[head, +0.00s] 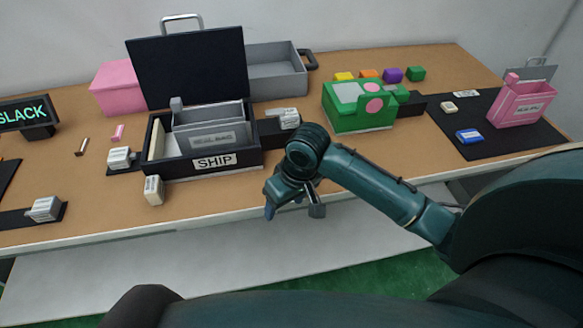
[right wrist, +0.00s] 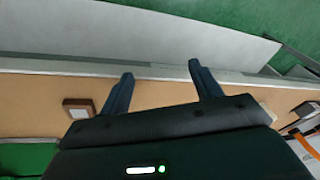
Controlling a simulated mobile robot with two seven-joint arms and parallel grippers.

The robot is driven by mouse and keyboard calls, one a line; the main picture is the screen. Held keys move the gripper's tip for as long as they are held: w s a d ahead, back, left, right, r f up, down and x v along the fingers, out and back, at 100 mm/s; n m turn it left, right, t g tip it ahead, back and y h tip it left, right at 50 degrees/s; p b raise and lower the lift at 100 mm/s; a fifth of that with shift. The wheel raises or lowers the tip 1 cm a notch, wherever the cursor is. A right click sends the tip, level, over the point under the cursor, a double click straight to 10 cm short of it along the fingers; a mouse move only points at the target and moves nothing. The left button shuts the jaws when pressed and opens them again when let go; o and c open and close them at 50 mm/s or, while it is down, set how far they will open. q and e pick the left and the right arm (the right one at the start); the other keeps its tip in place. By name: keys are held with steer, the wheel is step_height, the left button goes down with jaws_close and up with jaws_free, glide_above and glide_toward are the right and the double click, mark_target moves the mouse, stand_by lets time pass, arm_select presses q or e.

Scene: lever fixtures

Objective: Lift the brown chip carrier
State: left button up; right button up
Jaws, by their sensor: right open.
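A small brown square piece with a pale centre, which looks like the brown chip carrier (right wrist: 68,106), lies on the table at the left of the right wrist view. I cannot make it out in the head view, where my right forearm may cover it. My right gripper (head: 293,205) is open and empty over the table's front edge. In the right wrist view its two fingers (right wrist: 160,72) are spread, with the carrier outside them to the left. My left gripper is not in view.
The black SHIP box (head: 213,161) with its raised lid stands left of my right gripper. A green box (head: 345,120) stands behind my forearm. A pink container (head: 522,107) and a blue block (head: 469,136) are at the right. A small pale block (head: 153,190) sits near the front edge.

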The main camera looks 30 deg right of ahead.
steer(key=w+d+r, duration=0.1)
steer(key=d+r, duration=0.1)
steer(key=w+d+r+m+h, duration=0.1)
steer(key=w+d+r, duration=0.1)
steer(key=d, duration=0.1)
steer(key=w+d+r+m+g, duration=0.1)
steer(key=w+d, duration=0.1)
steer(key=shift+d+r, duration=0.15)
steer(key=shift+r, duration=0.25)
steer(key=w+d+r+m, duration=0.3)
steer(key=d+r, duration=0.3)
steer(key=shift+g+h, duration=0.4)
step_height(320, 180, down, 8)
steer(key=shift+s+r, duration=0.15)
steer(key=shift+r, duration=0.1)
steer(key=f, duration=0.5)
steer(key=shift+s+a+f, duration=0.15)
steer(key=shift+s, duration=0.05)
steer(key=shift+c, duration=0.5)
steer(key=c, duration=0.9)
steer(key=shift+c, duration=0.2)
